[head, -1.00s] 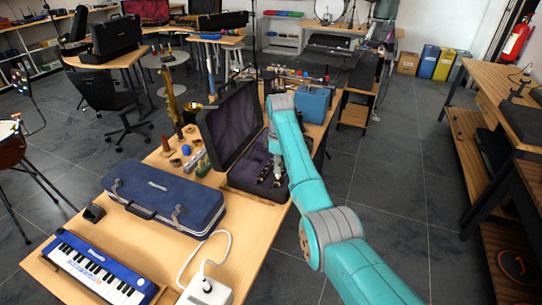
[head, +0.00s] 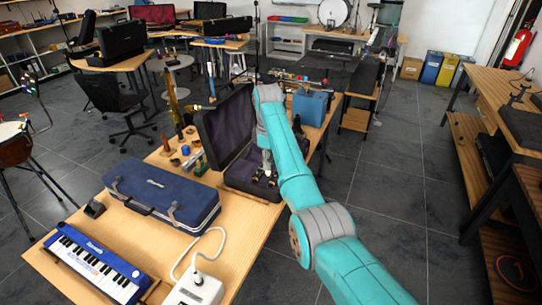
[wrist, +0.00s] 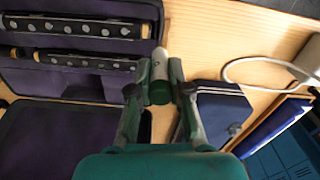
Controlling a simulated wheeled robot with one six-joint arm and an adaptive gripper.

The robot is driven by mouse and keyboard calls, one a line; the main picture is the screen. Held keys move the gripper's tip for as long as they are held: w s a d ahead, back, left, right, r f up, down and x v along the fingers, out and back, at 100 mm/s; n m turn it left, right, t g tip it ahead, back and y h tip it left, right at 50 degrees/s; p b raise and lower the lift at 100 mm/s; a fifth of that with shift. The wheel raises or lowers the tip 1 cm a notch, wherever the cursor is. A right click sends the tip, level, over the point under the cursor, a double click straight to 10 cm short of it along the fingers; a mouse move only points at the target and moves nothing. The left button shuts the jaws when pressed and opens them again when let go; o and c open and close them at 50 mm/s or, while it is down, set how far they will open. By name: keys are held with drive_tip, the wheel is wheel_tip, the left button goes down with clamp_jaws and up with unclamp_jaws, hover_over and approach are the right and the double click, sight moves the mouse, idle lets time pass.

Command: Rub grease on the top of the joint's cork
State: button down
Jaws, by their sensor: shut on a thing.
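My gripper (wrist: 157,88) is shut on a short dark green tube with a pale grey tip (wrist: 159,60), which looks like the grease stick. In the head view my gripper (head: 266,168) is over the open black case (head: 237,181). Two black joints with silver keys lie in its dark purple lining: one joint (wrist: 75,27) nearer the picture's top and another (wrist: 85,62) below it. The tube's tip is close to the right ends of both joints in the wrist view. I cannot tell whether it touches either.
The raised case lid (head: 228,125) stands behind my gripper. A shut blue case (head: 160,195), a blue keyboard (head: 88,265) and a white box with a cable (head: 195,290) are on the table (head: 245,245). Small bottles (head: 197,163) stand left of the lid.

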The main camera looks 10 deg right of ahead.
drive_tip(key=shift+r, duration=1.2)
